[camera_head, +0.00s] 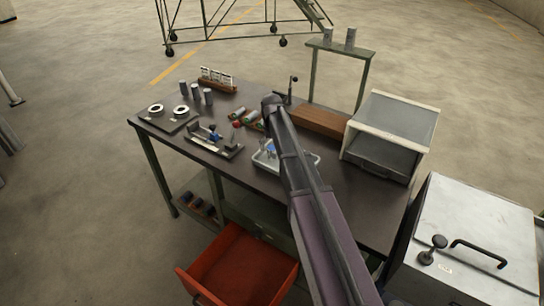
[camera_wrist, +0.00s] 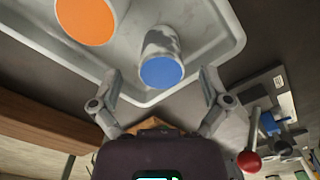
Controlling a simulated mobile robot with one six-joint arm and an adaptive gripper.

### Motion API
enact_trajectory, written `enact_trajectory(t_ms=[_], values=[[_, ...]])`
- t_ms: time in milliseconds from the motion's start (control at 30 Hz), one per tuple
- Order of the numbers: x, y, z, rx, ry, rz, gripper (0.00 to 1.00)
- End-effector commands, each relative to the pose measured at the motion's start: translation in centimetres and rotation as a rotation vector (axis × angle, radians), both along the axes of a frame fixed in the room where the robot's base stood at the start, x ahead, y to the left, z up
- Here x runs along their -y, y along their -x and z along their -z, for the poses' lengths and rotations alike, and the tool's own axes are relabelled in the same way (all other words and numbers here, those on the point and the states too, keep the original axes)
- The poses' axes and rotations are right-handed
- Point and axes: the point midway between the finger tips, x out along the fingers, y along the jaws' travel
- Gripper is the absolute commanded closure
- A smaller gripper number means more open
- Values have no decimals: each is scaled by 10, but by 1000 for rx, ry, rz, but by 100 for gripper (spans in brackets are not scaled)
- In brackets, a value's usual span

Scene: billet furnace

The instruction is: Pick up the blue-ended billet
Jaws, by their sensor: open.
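The blue-ended billet (camera_wrist: 160,60), a grey cylinder with a blue end face, stands or lies in a pale metal tray (camera_wrist: 218,62) in the wrist view. An orange-ended billet (camera_wrist: 88,20) is in the same tray to its left. My gripper (camera_wrist: 161,78) is open and empty, with one finger to the lower left and one to the lower right of the blue end. I cannot tell whether either finger touches it. In the head view the tray (camera_head: 314,158) is partly hidden behind my arm, and my gripper is hidden.
The dark bench (camera_head: 215,170) holds a clamp fixture (camera_head: 213,142), several grey cylinders, a wooden block (camera_head: 320,122) and a box-shaped furnace (camera_head: 392,130). A red drawer (camera_head: 245,268) stands open in front. A red-knobbed lever (camera_wrist: 250,160) is at the lower right of the wrist view.

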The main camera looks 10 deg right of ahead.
Motion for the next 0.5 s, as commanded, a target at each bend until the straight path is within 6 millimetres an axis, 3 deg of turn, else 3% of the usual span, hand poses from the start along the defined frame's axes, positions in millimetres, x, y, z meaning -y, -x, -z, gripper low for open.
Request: enact_trajectory(t_ms=[200, 500], values=[[-1, 1, 21, 0, 0, 0, 3], [-1, 1, 33, 0, 0, 0, 3]])
